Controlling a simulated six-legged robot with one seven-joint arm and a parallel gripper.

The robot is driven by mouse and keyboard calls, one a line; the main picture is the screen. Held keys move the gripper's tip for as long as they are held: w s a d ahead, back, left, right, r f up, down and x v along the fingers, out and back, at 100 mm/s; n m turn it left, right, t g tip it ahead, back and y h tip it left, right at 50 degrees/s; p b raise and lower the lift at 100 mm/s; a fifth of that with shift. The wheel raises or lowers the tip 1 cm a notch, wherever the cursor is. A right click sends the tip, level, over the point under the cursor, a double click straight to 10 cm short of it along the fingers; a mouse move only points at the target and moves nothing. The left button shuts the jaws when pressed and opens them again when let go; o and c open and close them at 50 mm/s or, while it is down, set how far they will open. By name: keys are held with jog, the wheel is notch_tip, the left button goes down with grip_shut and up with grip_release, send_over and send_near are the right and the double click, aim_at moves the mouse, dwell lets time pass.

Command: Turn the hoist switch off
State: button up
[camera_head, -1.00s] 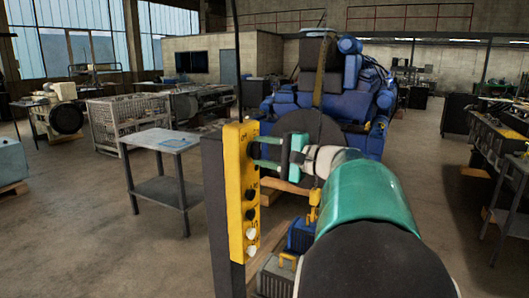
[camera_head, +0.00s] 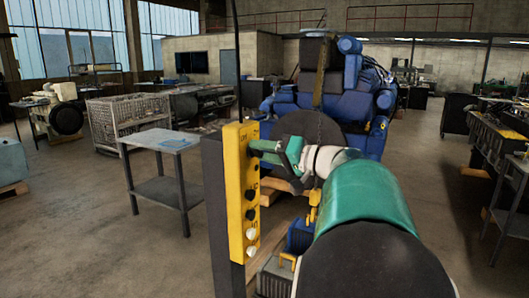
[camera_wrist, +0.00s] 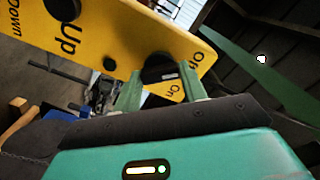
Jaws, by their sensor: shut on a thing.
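The yellow hoist control panel (camera_head: 233,190) stands upright on a dark post in the head view, and it also crosses the wrist view (camera_wrist: 110,38). Its black rotary switch (camera_wrist: 160,68) is at the top end, beside the printed words "Off" and "On". A short white mark shows on the switch; which word it lines up with, I cannot tell. My gripper (camera_head: 256,150) reaches the panel's top from the right. Its green fingers (camera_wrist: 160,82) are shut on the switch, one on each side. The fingers partly hide the switch in the head view.
Black buttons, one marked "Up" (camera_wrist: 65,8), and white buttons (camera_head: 251,242) sit lower on the panel. A grey table (camera_head: 160,142) stands left of the post. A large blue engine (camera_head: 345,100) is behind.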

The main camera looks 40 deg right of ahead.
jog(key=shift+n, duration=0.5)
jog(key=o, duration=1)
jog(key=v, duration=1.3)
jog(key=shift+s+d, duration=0.1)
jog(key=shift+s, duration=0.3)
